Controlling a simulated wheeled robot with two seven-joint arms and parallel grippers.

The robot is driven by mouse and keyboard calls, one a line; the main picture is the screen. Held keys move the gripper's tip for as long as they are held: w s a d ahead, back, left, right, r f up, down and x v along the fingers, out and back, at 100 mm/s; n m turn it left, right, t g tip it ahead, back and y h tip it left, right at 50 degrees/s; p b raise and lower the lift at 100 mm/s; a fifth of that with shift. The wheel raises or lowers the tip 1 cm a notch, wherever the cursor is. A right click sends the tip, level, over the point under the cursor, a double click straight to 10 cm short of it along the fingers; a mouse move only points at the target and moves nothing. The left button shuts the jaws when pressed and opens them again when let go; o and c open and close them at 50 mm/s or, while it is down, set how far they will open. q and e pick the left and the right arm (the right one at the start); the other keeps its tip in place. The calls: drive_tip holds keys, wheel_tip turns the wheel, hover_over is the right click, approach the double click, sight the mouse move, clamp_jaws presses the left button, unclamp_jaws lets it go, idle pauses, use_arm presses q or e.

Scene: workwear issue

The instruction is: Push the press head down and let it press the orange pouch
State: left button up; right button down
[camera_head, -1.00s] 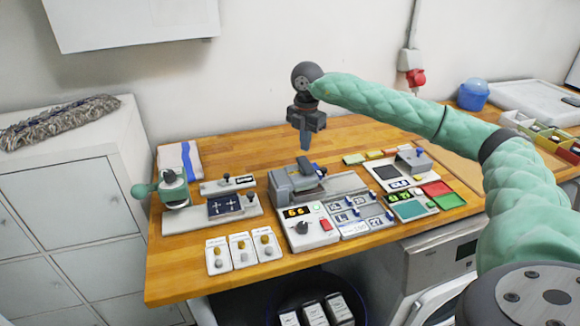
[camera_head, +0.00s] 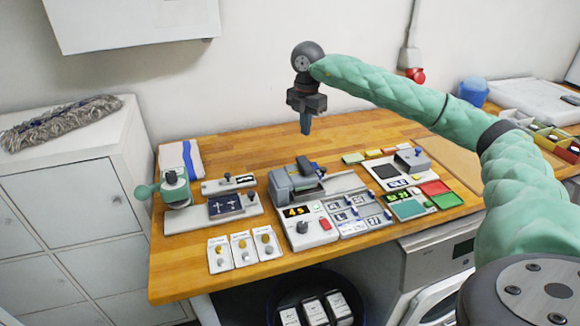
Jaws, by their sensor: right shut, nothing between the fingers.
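The grey press head (camera_head: 292,183) is in the middle of the table, on the press behind a white control box (camera_head: 311,232) with a dial, a lit display and a red button. Its dark handle (camera_head: 304,166) points up at the back. I cannot make out an orange pouch; the space under the head is hidden from this angle. My right gripper (camera_head: 305,128) hangs pointing down, shut and empty, above and behind the press head, apart from it. My left gripper is out of view.
A green hand press (camera_head: 175,190) stands at the left. Three white cards with round buttons (camera_head: 242,250) lie at the front edge. Trays of lettered tiles (camera_head: 355,214) and a board with coloured pads (camera_head: 408,208) are to the right. The table's back strip is mostly clear.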

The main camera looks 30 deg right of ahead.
drive_tip(key=shift+r+p, duration=0.6)
drive_tip(key=shift+r, duration=0.95)
